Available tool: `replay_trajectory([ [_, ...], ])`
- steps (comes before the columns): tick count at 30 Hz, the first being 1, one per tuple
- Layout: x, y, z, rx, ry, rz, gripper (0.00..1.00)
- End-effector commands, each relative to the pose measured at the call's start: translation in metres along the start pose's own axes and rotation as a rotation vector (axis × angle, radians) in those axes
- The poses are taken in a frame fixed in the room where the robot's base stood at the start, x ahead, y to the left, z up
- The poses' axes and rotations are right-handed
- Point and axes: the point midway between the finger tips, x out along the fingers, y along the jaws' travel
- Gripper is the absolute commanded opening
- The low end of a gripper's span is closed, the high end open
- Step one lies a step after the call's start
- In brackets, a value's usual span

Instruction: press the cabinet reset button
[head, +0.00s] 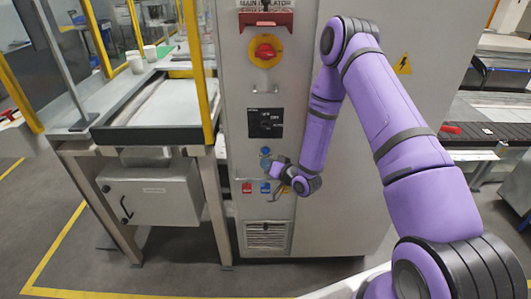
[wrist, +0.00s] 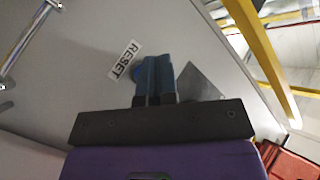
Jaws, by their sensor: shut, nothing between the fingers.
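The grey cabinet (head: 340,215) stands in front of me. A white RESET label (wrist: 124,60) is on its face in the wrist view. A blue round button (wrist: 138,73) shows beside the label, partly hidden behind my fingers. In the head view a small blue button (head: 265,151) sits below the black selector plate. My gripper (head: 268,163) is just below it, close to the cabinet face. In the wrist view the blue fingers of my gripper (wrist: 154,62) are together and empty, overlapping the button's edge. I cannot tell whether they touch it.
A red knob on a yellow disc (head: 264,51) and the black selector plate (head: 265,123) are above the button. Small red (head: 247,188) and blue tags and a vent (head: 265,235) are below. A yellow post (head: 197,70) and workbench (head: 160,103) stand to the left.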

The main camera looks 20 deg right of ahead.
Motion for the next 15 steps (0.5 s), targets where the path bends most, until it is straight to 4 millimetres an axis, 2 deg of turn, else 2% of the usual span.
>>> replay_trajectory([
  [6,0.0106,0.0083,-0.0082,-0.001,0.001,0.0,0.0],
  [15,0.0131,0.01,-0.0098,0.0,0.0,0.001,0.0],
])
